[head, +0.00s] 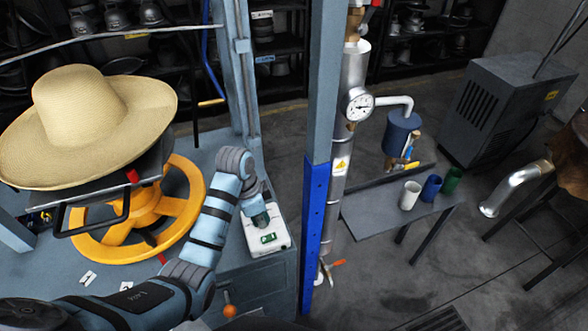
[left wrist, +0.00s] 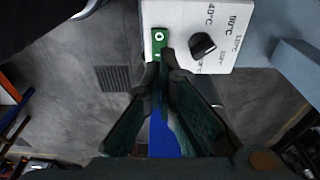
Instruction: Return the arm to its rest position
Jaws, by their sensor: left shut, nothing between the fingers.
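My left arm reaches in from the lower left of the head view. Its gripper (head: 262,218) is over the white control box (head: 272,244) on the workbench. In the left wrist view the two dark fingers (left wrist: 166,72) are shut with nothing held. Their tips appear just below the green button (left wrist: 160,42) on the white control box (left wrist: 222,14); I cannot tell whether they touch it. A black dial (left wrist: 202,45) with temperature marks sits to the right of the button. My right gripper is not in view.
A straw hat (head: 80,115) sits on the press above a yellow handwheel (head: 190,205), left of my arm. A blue-grey post (head: 318,130) and a steel pipe with a gauge (head: 358,104) stand to the right. A small table (head: 375,217) holds three cups.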

